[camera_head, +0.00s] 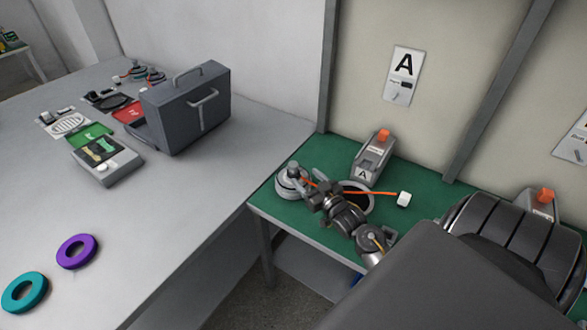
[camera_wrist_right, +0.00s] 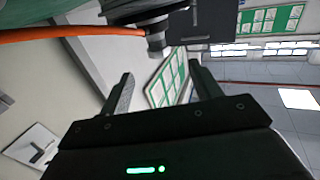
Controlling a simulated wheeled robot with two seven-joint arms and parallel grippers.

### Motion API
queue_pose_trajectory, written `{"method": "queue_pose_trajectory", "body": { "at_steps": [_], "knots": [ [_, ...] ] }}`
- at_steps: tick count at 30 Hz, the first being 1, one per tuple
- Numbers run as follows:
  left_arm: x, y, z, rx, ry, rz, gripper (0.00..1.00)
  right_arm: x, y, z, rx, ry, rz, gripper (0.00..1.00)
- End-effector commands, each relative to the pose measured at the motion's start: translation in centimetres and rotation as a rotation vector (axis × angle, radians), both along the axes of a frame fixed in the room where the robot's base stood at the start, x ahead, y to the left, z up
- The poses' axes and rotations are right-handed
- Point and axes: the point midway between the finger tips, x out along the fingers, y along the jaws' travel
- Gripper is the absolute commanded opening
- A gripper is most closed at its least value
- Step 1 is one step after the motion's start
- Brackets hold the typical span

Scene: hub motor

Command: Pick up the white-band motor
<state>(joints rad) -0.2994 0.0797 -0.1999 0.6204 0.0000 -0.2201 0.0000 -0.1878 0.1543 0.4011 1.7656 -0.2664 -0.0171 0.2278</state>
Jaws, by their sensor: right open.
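A grey hub motor (camera_head: 290,184) with a pale band low on its side sits at the left end of the green bench. An orange cable (camera_head: 375,193) runs from it to a white connector (camera_head: 404,199). My right gripper (camera_head: 316,192) is just right of the motor; my arm hides part of the cable. In the right wrist view my right gripper (camera_wrist_right: 162,84) is open, with nothing between its fingers. The dark motor (camera_wrist_right: 135,14) and its shaft end show at the top, beyond the fingertips, with the orange cable (camera_wrist_right: 70,33). My left gripper is not in view.
A station box marked A (camera_head: 371,160) stands behind a dark ring (camera_head: 358,197) on the green bench (camera_head: 270,205). A grey case (camera_head: 185,108), a small tester box (camera_head: 107,163), a purple ring (camera_head: 76,251) and a teal ring (camera_head: 24,292) are on the grey table at left.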

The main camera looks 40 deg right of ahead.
Motion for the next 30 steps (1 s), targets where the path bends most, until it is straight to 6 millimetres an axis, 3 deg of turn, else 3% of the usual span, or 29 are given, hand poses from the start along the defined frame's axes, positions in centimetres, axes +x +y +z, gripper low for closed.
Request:
{"method": "queue_pose_trajectory", "body": {
  "at_steps": [9, 17, 30],
  "knots": [
    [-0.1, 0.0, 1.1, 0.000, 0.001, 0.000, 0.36, 4.6, -0.4, 0.1, 0.000, 0.001, 0.000, 0.63],
    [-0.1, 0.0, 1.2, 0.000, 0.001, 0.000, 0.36, 5.4, -0.5, 0.0, -0.001, 0.001, 0.001, 0.63],
    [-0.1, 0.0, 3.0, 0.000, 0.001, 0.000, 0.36, 10.2, -1.1, -0.3, -0.001, 0.002, 0.001, 0.63]
  ]
}}
